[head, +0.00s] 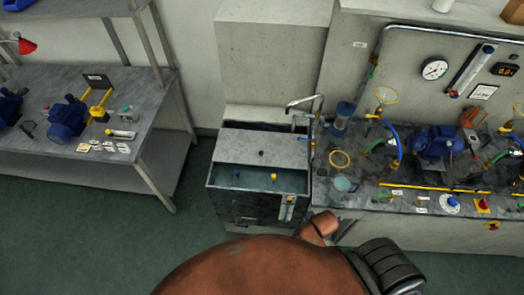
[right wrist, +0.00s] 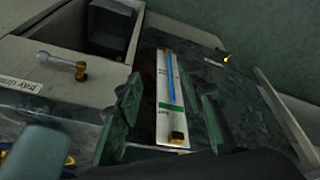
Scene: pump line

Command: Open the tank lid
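The tank (head: 245,207) stands left of the pump bench in the head view. Its grey lid (head: 232,143) lies flat over the back part of the top, with a small dark knob (head: 261,153) near its front edge. In front of the lid a blue-grey strip (head: 247,181) shows, with small yellow pieces. A level gauge (head: 287,208) is on the tank's front right. In the right wrist view my right gripper (right wrist: 165,112) is open, its dark green fingers on either side of the gauge strip (right wrist: 161,85); contact cannot be told. My left gripper is not in view.
A tap (head: 305,100) arches over the tank's back right corner. The pump bench (head: 375,202) with pipes, valves and a blue pump (head: 436,143) stands to the right. A workbench (head: 150,95) is at left, with open floor between. A lever valve (right wrist: 65,62) shows in the wrist view.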

